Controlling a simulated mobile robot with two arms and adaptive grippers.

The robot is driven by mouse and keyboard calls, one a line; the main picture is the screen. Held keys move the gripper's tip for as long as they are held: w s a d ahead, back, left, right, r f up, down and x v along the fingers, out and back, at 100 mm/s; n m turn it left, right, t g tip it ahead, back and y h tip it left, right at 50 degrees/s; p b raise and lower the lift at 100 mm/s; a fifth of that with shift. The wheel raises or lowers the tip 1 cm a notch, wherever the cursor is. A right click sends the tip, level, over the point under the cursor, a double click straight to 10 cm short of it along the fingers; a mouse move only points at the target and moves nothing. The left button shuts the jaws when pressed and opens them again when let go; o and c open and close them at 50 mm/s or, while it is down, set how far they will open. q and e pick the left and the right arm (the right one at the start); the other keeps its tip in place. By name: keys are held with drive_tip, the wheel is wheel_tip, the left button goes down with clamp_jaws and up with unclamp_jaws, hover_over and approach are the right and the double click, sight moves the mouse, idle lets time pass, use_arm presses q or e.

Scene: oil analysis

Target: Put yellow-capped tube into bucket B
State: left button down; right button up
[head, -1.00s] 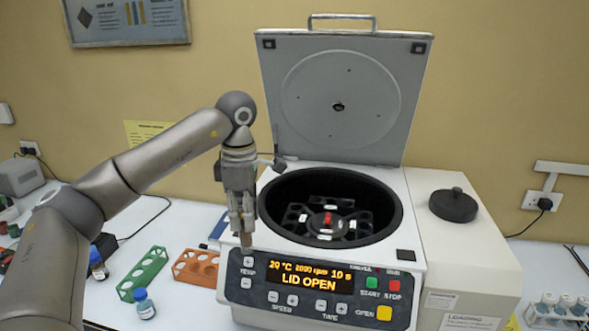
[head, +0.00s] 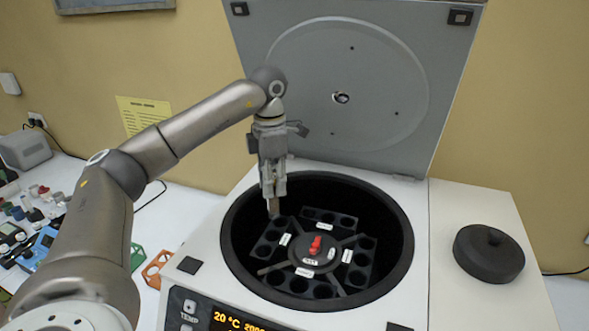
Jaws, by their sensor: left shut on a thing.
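My left gripper (head: 273,192) is shut on a tube (head: 273,209), whose brownish lower part hangs below the fingertips. Its cap is hidden in the fingers, so I cannot see the colour. The tube points down over the left rear of the open centrifuge bowl (head: 232,245), above the left bucket. The rotor (head: 318,252) has a red knob at its centre. Around it sit a rear bucket (head: 328,219), a left bucket (head: 268,242), a right bucket (head: 361,262) and a front bucket (head: 303,287), with dark round holes. Their white labels are too small to read. My right gripper is out of view.
The raised grey lid (head: 400,70) stands behind the bowl. A black round cover (head: 488,254) lies on the surface at right. A green rack (head: 137,256) and an orange rack (head: 157,268) stand left of the centrifuge. Several small items clutter the far left.

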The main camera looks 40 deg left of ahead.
sight(271, 218)
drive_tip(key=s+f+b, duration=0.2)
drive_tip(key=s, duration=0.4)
use_arm(q)
drive_tip(key=f+b, duration=0.1)
drive_tip(key=f, duration=0.2)
drive_tip(key=s+f+b, duration=0.1)
drive_tip(key=f+b, duration=0.1)
drive_tip(key=f, duration=0.1)
drive_tip(key=shift+s+f+b, duration=0.1)
drive_tip(key=shift+f+b, duration=0.2)
drive_tip(key=shift+b, duration=0.1)
wheel_tip(271, 218, down, 3)
drive_tip(key=b, duration=0.2)
drive_tip(key=shift+f+b, duration=0.15)
drive_tip(key=shift+b, duration=0.15)
drive_tip(key=shift+f, duration=0.5)
drive_tip(key=shift+f+b, duration=0.1)
drive_tip(key=shift+b, duration=0.2)
drive_tip(key=c, duration=1.1)
unclamp_jaws()
wheel_tip(271, 218, up, 12)
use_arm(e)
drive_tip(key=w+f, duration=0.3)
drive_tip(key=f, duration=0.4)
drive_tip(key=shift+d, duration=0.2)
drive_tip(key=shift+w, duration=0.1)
